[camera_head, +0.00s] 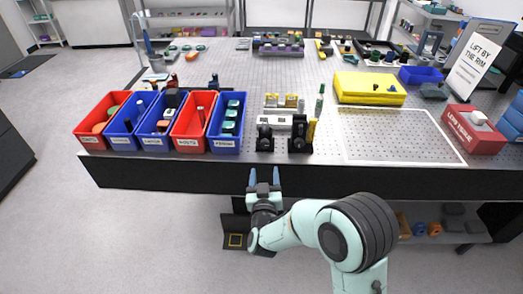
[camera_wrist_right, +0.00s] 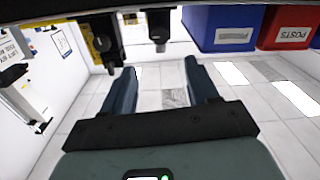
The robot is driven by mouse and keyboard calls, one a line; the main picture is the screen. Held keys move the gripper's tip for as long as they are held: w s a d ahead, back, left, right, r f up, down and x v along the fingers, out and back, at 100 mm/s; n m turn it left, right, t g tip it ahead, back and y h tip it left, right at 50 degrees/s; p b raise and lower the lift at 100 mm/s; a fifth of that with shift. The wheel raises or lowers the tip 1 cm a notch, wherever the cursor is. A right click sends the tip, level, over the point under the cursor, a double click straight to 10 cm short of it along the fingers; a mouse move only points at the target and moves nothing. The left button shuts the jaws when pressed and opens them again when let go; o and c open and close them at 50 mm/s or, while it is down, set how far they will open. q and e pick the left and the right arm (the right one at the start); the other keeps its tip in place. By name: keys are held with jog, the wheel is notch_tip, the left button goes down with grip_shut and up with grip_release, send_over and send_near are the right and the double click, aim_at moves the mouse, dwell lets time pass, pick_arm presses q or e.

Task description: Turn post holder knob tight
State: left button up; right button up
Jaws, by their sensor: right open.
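Two black holders, a left one (camera_head: 265,138) and a right one (camera_head: 299,137), stand side by side at the table's front edge in the head view. In the right wrist view, dark parts, one at the left (camera_wrist_right: 108,42) and one in the middle (camera_wrist_right: 159,26), show beyond the fingers and are probably these holders. I cannot make out clearly which part is the post holder knob. My right gripper (camera_head: 264,178) is open and empty, in front of the table edge and apart from the holders. Its two fingers also show spread in the right wrist view (camera_wrist_right: 161,75). My left gripper is out of view.
Red and blue bins, including a labelled posts bin (camera_head: 194,122), stand left of the holders. A perforated plate (camera_head: 400,136) lies to the right, with a yellow case (camera_head: 369,88) behind and a red box (camera_head: 472,131) beyond. The dark front table edge (camera_head: 180,177) is near my gripper.

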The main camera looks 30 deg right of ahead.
aim_at(265, 145)
jog(key=p+x, duration=0.2)
jog(key=x, duration=1)
jog(key=shift+w, duration=0.1)
jog(key=c, duration=1)
jog(key=shift+c, duration=0.2)
